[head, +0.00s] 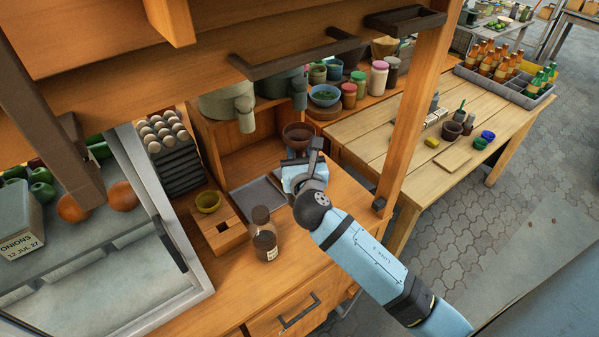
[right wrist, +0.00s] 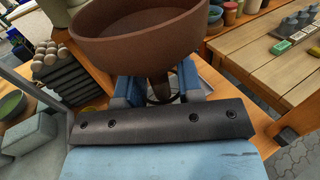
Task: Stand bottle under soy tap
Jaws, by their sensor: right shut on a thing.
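A dark brown glass bottle (head: 265,246) with a pale label stands upright on the wooden counter, left of my right arm. My right gripper (head: 308,160) is shut on the narrow stem of a brown funnel-like bowl (right wrist: 140,38), seen in the right wrist view; the bowl (head: 298,131) also shows in the head view. The gripper is right of the bottle and apart from it. My left gripper is out of view.
A grey metal tray (head: 258,197) lies below the crocks. Beside it are a wooden block (head: 222,238) with a hole and a yellow bowl (head: 208,203). Egg trays (head: 175,160) stand at the left. A wooden post (head: 415,110) rises right of my gripper.

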